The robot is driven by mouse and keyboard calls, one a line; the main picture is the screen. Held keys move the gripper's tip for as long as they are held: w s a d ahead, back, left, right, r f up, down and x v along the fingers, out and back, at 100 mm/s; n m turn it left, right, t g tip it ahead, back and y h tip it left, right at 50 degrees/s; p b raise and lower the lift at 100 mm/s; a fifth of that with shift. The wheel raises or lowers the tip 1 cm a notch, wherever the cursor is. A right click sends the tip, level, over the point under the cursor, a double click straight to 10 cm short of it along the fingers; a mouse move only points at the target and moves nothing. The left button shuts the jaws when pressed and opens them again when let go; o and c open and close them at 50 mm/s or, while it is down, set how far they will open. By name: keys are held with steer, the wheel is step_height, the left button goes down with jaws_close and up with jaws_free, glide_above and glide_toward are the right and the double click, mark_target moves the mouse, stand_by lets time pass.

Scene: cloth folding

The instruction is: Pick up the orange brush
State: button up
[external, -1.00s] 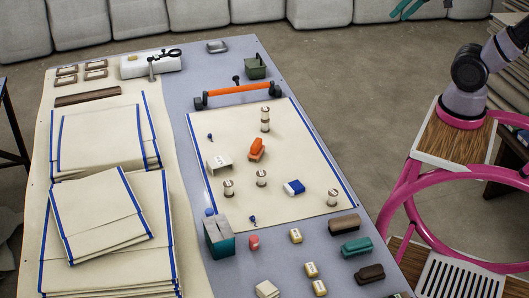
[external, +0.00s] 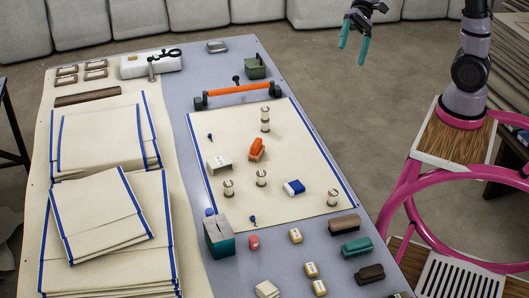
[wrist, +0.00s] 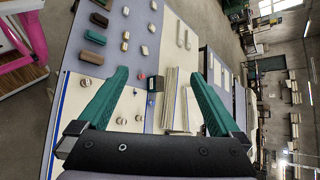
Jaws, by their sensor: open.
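The orange brush (external: 257,146) lies on the cream cloth (external: 285,146) near its middle, with a tan lower part showing beneath the orange top. In the external view my gripper (external: 352,60) is in the air at the upper right, beyond the table's right edge and well apart from the brush. Its two teal fingers point down and are spread apart with nothing between them. In the wrist view the open teal fingers (wrist: 160,85) frame part of the table from the side; I cannot make out the brush there.
An orange bar (external: 240,90) lies along the cloth's far edge. Folded cloths (external: 100,215) are stacked at left. Several brushes and blocks lie at the near right.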

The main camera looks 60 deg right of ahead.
steer(key=w+a+f+m+y, duration=0.4)
steer(key=w+a+y, duration=0.3)
steer(key=w, duration=0.3)
steer(key=w+a+f+m+t+y, duration=0.1)
steer(key=w+f+m+t+y, duration=0.1)
steer(key=w+f+m+t, duration=0.8)
steer(key=m+t+h, duration=1)
steer(key=m+h, duration=0.5)
steer(key=h, duration=0.2)
glide_toward(260, 143)
steer(key=shift+a+r, duration=0.15)
steer(key=shift+a, duration=0.2)
steer(key=shift+w+d+f, duration=0.1)
steer(key=shift+w+f, duration=0.05)
steer(key=shift+f, duration=0.1)
steer(key=w, duration=0.5)
steer(key=shift+a, duration=0.4)
steer(key=w, duration=0.5)
steer(key=shift+w+a+r, duration=0.1)
steer(key=shift+a+r, duration=0.2)
steer(key=shift+a, duration=0.1)
